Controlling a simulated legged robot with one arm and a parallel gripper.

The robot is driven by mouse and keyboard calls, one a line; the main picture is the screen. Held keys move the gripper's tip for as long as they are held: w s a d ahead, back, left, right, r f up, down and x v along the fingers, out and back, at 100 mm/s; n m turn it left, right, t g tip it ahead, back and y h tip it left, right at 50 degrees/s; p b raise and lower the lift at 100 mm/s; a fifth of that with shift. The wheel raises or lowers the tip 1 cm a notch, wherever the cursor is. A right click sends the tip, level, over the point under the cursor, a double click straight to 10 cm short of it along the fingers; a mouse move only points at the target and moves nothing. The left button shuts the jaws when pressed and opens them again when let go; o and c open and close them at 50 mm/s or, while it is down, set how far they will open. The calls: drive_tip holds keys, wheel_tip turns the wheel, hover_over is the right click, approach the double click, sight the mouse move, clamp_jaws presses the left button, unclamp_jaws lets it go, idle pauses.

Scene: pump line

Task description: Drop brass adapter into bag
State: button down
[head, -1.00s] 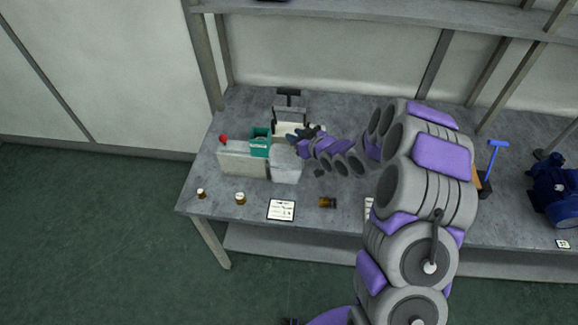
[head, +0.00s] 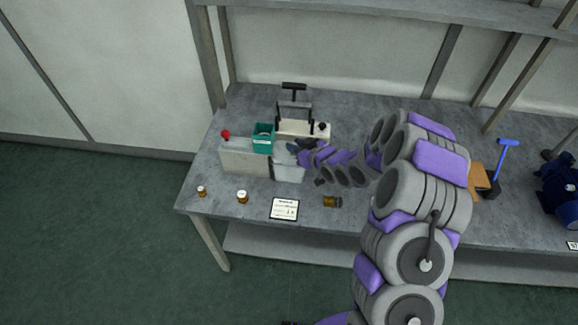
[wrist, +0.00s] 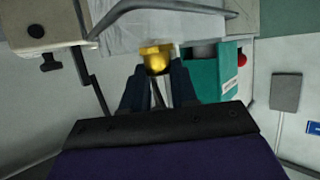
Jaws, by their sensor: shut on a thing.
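The brass adapter (wrist: 156,58) is a yellow, shiny piece at the fingertips of my gripper (wrist: 157,76) in the wrist view. The fingers are shut on it. In the head view my gripper (head: 296,148) is just right of the teal bin, above a pale, translucent bag (head: 289,174); the adapter cannot be made out there. In the wrist view the pale bag surface (wrist: 160,32) lies just beyond the adapter. I cannot tell how far the adapter is above it or whether it is over the opening.
A cream device with a black-handled lever (head: 291,127) is behind. Small amber bottles (head: 242,197), a label card (head: 284,208) and an amber piece (head: 332,201) are in front.

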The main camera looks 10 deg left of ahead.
drive_tip(key=c, duration=1.3)
unclamp_jaws()
drive_tip(key=shift+a, duration=0.1)
drive_tip(key=o, duration=0.5)
drive_tip(key=shift+d+r, duration=0.1)
drive_tip(key=shift+d, duration=0.35)
drive_tip(key=p+v, duration=0.2)
drive_tip(key=v, duration=1.5)
drive_tip(key=shift+s+d, duration=0.15)
